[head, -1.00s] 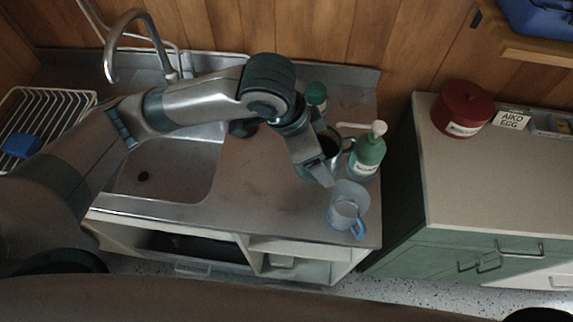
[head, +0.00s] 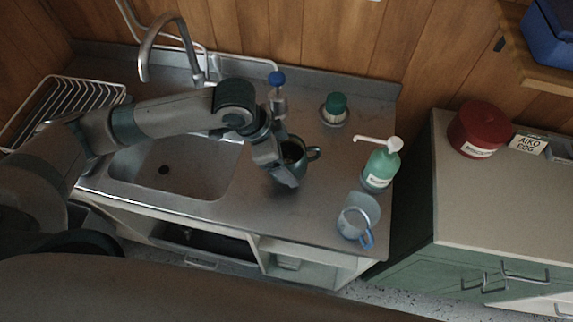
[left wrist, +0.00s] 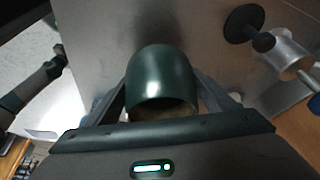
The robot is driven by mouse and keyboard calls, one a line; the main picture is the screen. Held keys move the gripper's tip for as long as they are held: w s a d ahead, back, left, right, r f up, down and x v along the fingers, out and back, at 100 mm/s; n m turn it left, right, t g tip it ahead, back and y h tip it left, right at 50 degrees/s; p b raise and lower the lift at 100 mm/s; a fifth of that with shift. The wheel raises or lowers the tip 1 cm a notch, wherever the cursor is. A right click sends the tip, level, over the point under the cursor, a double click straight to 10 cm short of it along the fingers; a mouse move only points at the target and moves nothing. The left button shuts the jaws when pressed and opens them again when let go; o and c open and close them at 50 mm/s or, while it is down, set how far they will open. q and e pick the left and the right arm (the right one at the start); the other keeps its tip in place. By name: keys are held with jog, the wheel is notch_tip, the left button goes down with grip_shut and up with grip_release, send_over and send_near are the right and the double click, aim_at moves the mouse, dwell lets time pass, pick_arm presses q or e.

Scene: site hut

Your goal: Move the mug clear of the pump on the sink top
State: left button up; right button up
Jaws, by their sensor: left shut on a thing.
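The dark green mug (head: 296,150) is over the steel sink top (head: 316,205), right of the basin, with its handle pointing right. My left gripper (head: 282,172) is shut on the mug, and its fingers lie along both sides of it in the left wrist view (left wrist: 162,85). I cannot tell whether its base touches the steel. The pump (head: 381,167), a green bottle with a white nozzle and a label, stands upright to the right, with a clear gap from the mug. My right gripper is not in view.
A clear jug with a blue handle (head: 357,222) stands in front of the pump. A green-topped brush in a holder (head: 335,108) and a blue-capped bottle (head: 278,95) stand behind. The basin (head: 190,165) is left. Bare steel lies between mug and pump.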

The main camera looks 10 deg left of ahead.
pick_arm(q)
jog(key=shift+f, duration=0.4)
notch_tip(320, 180, down, 3)
jog(key=shift+r+p, duration=0.15)
jog(key=shift+p, duration=0.65)
jog(key=shift+f, duration=0.25)
jog(key=o, duration=1.4)
jog(key=shift+f, duration=0.1)
